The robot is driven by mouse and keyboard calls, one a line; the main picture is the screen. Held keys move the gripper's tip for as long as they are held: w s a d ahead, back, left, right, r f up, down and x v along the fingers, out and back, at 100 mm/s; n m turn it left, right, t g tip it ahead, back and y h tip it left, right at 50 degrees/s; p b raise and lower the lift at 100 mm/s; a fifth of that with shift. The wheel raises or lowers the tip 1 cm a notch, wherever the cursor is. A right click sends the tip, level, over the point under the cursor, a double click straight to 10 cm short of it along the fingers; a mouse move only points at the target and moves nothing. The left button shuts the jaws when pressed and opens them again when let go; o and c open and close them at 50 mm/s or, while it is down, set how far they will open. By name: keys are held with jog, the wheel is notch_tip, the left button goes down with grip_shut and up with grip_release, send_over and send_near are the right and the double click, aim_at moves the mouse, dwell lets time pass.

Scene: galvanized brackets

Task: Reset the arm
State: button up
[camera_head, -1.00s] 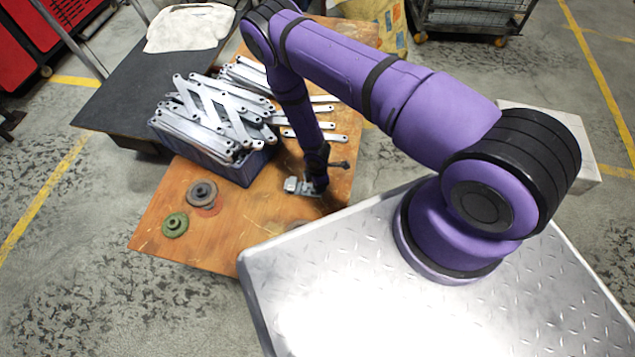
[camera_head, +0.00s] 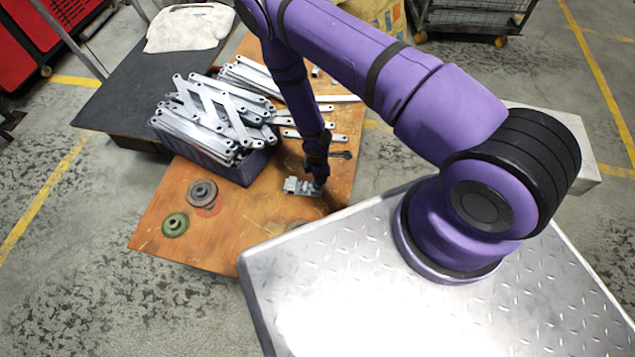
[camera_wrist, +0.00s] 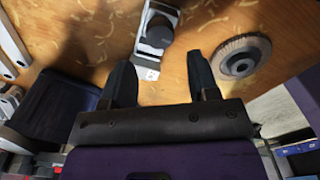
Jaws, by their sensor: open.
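My arm reaches over the wooden table, and my gripper (camera_head: 319,185) is just above its surface beside a small grey metal piece (camera_head: 299,187). In the wrist view, my gripper (camera_wrist: 161,72) has its two dark fingers apart with nothing between them. The metal piece (camera_wrist: 149,62), with a dark round part on it, lies on the table just beyond the fingertips. Contact between fingers and piece cannot be seen. In the head view, part of the gripper is hard to make out against the dark wrist.
A blue crate (camera_head: 225,170) heaped with galvanized brackets (camera_head: 215,118) stands left of the arm. More flat brackets (camera_head: 315,136) lie behind it. A grey disc (camera_head: 202,193) and a green disc (camera_head: 175,225) lie front left. Bare wood (camera_head: 225,235) shows near the front edge.

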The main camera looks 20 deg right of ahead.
dwell(0.4)
jog(key=w+d+r+m+t, duration=0.1)
jog(key=w+r+m, duration=0.35)
jog(key=r, duration=1.25)
jog(key=w+r+m+t, duration=0.15)
jog(key=w+r, duration=0.65)
jog(key=r, duration=0.8)
notch_tip(320, 180, up, 13)
jog(key=s+d+m+h, duration=0.1)
jog(key=s+d+m, duration=0.1)
jog(key=m, duration=0.1)
jog(key=s+d+r+m+t, duration=0.1)
jog(key=s+d+r+m, duration=0.1)
jog(key=s+r, duration=0.55)
jog(key=s+d+r+m+t, duration=0.15)
jog(key=s+r, duration=0.25)
jog(key=r, duration=0.7)
jog(key=s+r+m, duration=0.2)
jog(key=s+r, duration=0.2)
jog(key=s, duration=0.6)
jog(key=s+r+m+y, duration=0.1)
jog(key=s+r+m, duration=0.2)
jog(key=s, duration=0.7)
jog(key=shift+d+r, duration=0.2)
jog(key=shift+r, duration=0.7)
